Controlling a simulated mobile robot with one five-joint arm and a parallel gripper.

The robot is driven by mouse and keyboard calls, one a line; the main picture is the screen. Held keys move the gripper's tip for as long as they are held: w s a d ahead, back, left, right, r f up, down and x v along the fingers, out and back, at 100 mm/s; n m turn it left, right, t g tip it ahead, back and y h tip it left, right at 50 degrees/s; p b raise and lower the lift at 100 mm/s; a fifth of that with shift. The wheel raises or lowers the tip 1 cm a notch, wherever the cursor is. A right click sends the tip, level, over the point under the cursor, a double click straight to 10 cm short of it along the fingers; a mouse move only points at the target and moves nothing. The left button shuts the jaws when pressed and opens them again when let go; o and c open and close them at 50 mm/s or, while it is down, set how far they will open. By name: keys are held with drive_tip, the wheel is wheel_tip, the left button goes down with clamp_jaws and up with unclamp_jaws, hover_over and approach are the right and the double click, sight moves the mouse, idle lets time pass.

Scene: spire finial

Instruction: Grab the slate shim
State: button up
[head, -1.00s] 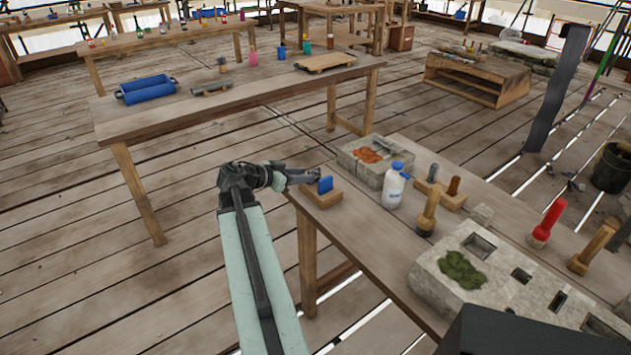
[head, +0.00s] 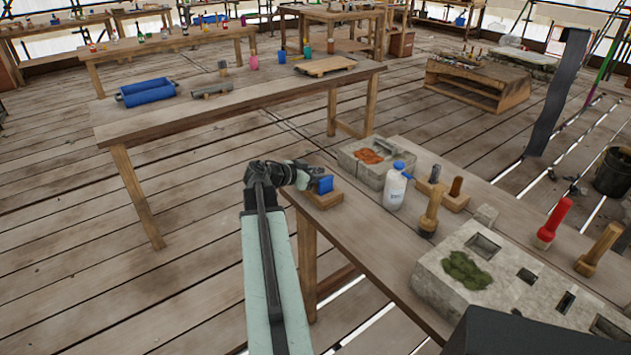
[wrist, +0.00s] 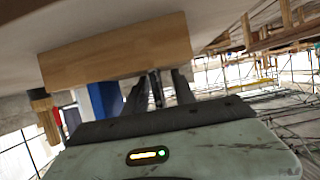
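A small wooden block (head: 325,199) stands on the near table's left corner, with a blue piece (head: 326,184) upright on it. In the wrist view the block (wrist: 120,50) appears at the top, tilted, with the blue piece (wrist: 104,100) to the left of my fingers. A thin dark piece (wrist: 156,88), which looks like the slate shim, meets the block between my fingers. My gripper (head: 316,177) is at the block, behind the blue piece. In the wrist view my gripper (wrist: 158,92) looks open, its dark fingers either side of the thin piece. Contact is not clear.
A pale stone block with slots (head: 440,282) lies nearer. Open floor lies left.

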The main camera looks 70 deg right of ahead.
clamp_jaws()
drive_tip(key=shift+r, duration=0.1)
